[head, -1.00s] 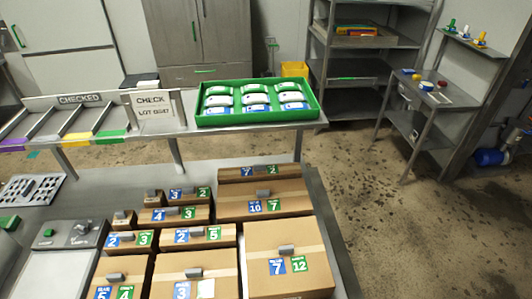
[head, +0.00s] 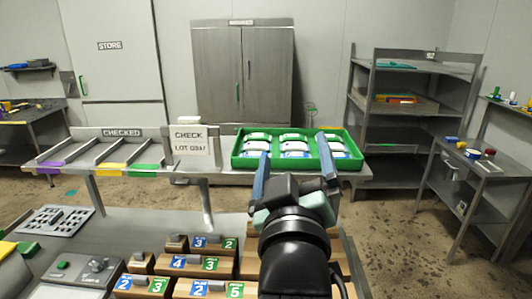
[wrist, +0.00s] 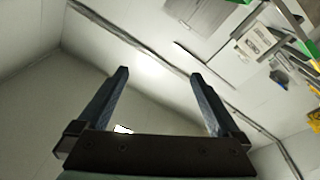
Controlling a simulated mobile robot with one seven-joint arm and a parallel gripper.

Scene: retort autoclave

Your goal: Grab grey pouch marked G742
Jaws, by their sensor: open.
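Several pale grey-white pouches with green and blue bands (head: 295,146) lie in rows in a green tray (head: 345,163) on the far bench. Their markings are too small to read, so I cannot tell which one is G742. My gripper (head: 292,148) is open and empty. It is in front of the tray in the head view, its fingers pointing up and overlapping the tray's front edge and some pouches. In the wrist view my gripper (wrist: 158,74) has its fingers wide apart against the wall and ceiling, with no pouch between them.
A "CHECK LOT" sign (head: 189,147) and a sloped "CHECKED" rack (head: 95,155) stand left of the tray. A shelf unit (head: 400,115) and a side table (head: 475,172) stand right, with open floor between.

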